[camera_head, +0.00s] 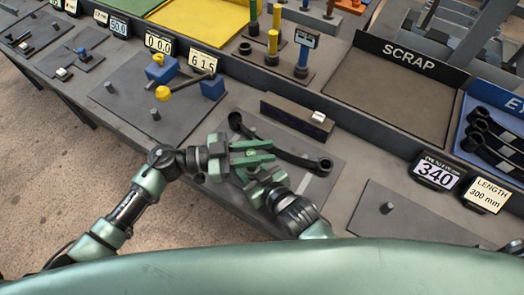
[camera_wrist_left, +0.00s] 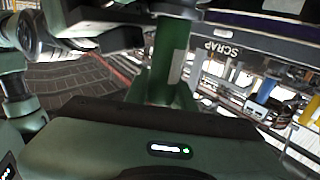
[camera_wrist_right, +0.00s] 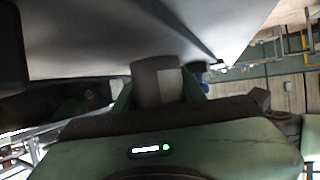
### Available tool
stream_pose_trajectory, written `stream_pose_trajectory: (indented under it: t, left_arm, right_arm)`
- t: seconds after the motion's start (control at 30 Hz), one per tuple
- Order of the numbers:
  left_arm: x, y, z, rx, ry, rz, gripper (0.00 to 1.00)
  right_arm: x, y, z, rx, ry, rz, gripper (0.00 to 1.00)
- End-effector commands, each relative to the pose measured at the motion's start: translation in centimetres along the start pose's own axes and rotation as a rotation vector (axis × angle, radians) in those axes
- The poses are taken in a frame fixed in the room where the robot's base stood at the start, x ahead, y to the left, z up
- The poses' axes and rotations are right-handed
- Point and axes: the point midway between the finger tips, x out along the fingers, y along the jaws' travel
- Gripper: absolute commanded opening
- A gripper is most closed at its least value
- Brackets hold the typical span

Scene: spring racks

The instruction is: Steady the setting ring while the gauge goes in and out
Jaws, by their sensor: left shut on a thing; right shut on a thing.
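My left gripper (camera_head: 262,150) is shut, just above and beside the dark link on the grey mat. Its wrist view shows an upright green stem (camera_wrist_left: 171,60) with a dark top between the fingers; it looks like the gauge. My right gripper (camera_head: 246,182) is shut close below the left one. Its wrist view shows a short grey rounded piece (camera_wrist_right: 158,80) between the fingers; it looks like the setting ring. The fingers hide most of both pieces in the head view. I cannot tell whether the two pieces touch.
The dark link (camera_head: 300,159) with an eye at each end lies across the mat. Behind are a dark block (camera_head: 297,117), a blue-stemmed gauge with a display (camera_head: 301,60), a yellow one (camera_head: 272,43) and the empty SCRAP tray (camera_head: 388,92). Dark links (camera_head: 497,135) fill the blue tray at right.

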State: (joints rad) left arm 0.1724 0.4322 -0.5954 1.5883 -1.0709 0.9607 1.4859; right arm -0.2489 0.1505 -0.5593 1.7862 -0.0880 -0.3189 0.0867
Motion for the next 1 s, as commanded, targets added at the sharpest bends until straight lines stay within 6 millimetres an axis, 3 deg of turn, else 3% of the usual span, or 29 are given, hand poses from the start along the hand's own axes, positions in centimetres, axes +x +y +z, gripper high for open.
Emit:
stream_pose_trajectory:
  t: [1.0]
  left_arm:
    - [0.0, 0.0, -4.3, 0.003, 0.003, 0.001, 0.0]
  right_arm:
    - [0.0, 0.0, 0.1, 0.001, -0.002, 0.0, 0.0]
